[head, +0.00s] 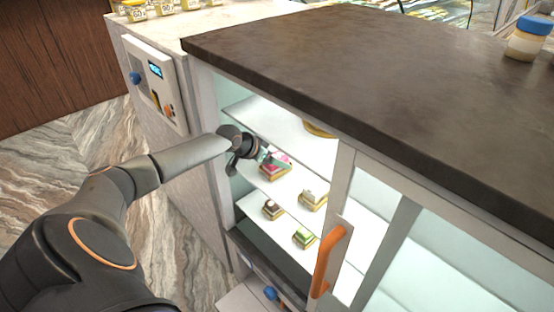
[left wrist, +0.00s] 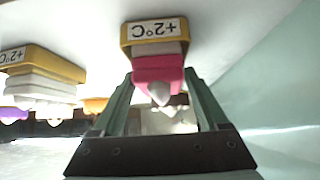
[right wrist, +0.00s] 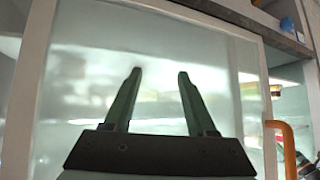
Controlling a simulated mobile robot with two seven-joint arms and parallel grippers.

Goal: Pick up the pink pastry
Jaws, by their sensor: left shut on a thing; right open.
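The pink pastry (head: 284,160) sits at the upper shelf inside the lit display case in the head view, on a yellow base. In the left wrist view the pink pastry (left wrist: 158,68) appears upside down, with a white tip and a "+2°C" label on its yellow base. My left gripper (left wrist: 159,78) is shut on it, one finger on each side. In the head view my left gripper (head: 262,155) reaches in through the case's open left side and partly hides the pastry. My right gripper (right wrist: 160,72) is open and empty in front of a glass pane.
Other pastries stand close by: a white one (head: 312,199), a dark-topped one (head: 272,209) and a green one (head: 304,238). The case has a dark countertop (head: 340,60), a door frame with an orange handle (head: 328,262), and a control panel (head: 155,85) at left.

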